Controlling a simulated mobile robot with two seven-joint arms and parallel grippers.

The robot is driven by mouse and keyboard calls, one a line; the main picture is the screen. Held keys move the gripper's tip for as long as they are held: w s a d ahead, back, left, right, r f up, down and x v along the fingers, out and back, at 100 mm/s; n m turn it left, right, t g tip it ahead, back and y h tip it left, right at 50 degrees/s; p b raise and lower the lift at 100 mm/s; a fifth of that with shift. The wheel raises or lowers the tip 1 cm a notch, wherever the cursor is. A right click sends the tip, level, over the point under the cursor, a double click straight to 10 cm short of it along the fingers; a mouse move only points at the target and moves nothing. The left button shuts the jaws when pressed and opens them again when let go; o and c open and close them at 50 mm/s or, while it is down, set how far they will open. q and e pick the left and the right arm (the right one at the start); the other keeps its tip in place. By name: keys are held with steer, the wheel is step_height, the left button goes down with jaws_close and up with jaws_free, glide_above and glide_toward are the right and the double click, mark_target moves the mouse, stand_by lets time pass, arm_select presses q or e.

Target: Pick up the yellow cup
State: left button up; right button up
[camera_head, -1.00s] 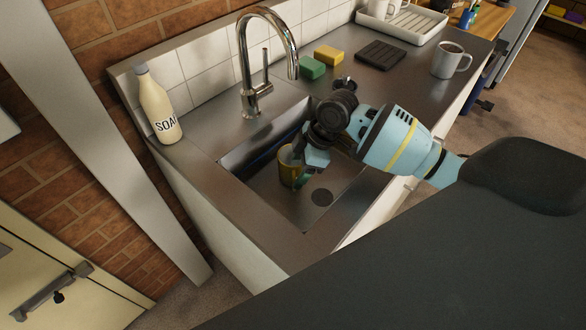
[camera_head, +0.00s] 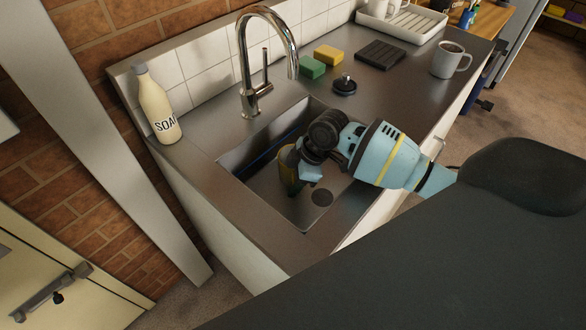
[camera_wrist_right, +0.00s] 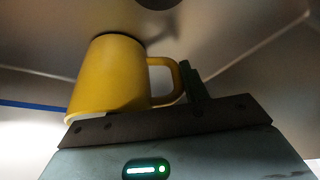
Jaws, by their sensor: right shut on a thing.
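The yellow cup (camera_head: 287,166) is in the sink basin (camera_head: 262,192), partly hidden behind my right gripper (camera_head: 303,180). In the right wrist view the yellow cup (camera_wrist_right: 108,77) shows large, with its handle towards the gripper's dark green finger (camera_wrist_right: 193,82). My right gripper is shut on the cup at the handle side; the exact contact is hard to see. Whether the cup touches the basin floor cannot be told. My left gripper is not in view.
A chrome tap (camera_head: 252,92) stands behind the basin and arches over its back edge. A soap bottle (camera_head: 157,105) stands left.

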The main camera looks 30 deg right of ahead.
jaws_close()
steer(key=shift+r, duration=0.1)
step_height(320, 180, up, 10)
steer(key=shift+p, duration=0.4)
